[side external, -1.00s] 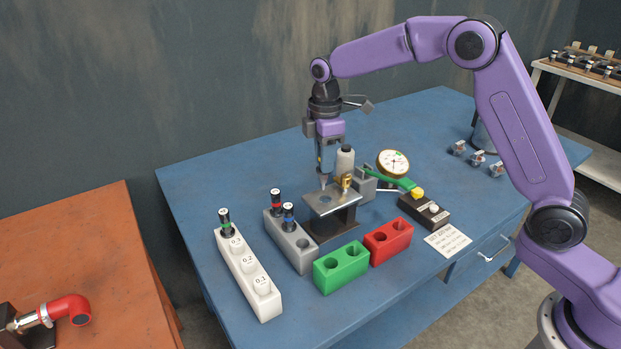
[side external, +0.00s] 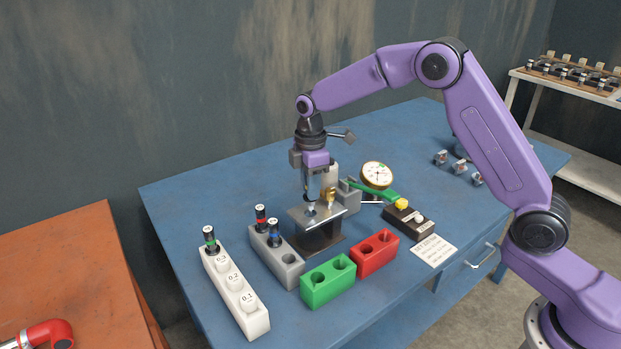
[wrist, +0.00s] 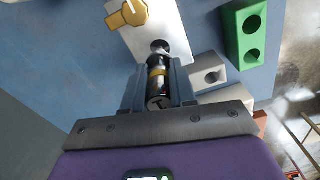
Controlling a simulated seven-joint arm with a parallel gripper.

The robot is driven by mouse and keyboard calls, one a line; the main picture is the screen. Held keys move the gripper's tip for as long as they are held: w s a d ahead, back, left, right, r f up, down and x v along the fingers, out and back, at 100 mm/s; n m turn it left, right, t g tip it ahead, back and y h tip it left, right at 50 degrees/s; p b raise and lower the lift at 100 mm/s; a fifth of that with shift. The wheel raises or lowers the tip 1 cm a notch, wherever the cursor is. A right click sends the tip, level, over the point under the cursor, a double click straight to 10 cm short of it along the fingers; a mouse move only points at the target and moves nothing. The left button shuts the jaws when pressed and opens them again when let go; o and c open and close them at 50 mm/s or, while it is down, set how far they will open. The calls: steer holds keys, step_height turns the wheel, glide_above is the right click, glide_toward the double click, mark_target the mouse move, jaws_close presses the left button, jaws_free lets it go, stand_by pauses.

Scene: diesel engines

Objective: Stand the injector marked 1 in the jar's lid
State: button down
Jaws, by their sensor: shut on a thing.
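My gripper (side external: 311,196) is shut on a dark injector with a yellow band (wrist: 157,73). The injector is roughly upright over a steel plate (side external: 333,212), which tops a dark stand and appears to be the jar's lid. The plate also shows in the wrist view (wrist: 178,22). The injector's lower end is at the plate's hole, which it mostly hides; I cannot tell how deep it sits.
A brass fitting (wrist: 130,13) stands on the plate near the injector. A grey rack (side external: 288,268) holds red- and blue-banded injectors; a white rack (side external: 248,318) holds a green-banded one. Green (side external: 325,285) and red (side external: 376,254) blocks have empty holes. A dial gauge (side external: 377,175) stands behind.

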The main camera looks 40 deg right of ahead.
steer(key=shift+f, duration=2.15)
steer(key=shift+f, duration=0.1)
steer(key=c, duration=0.5)
jaws_free()
steer(key=shift+r, duration=4)
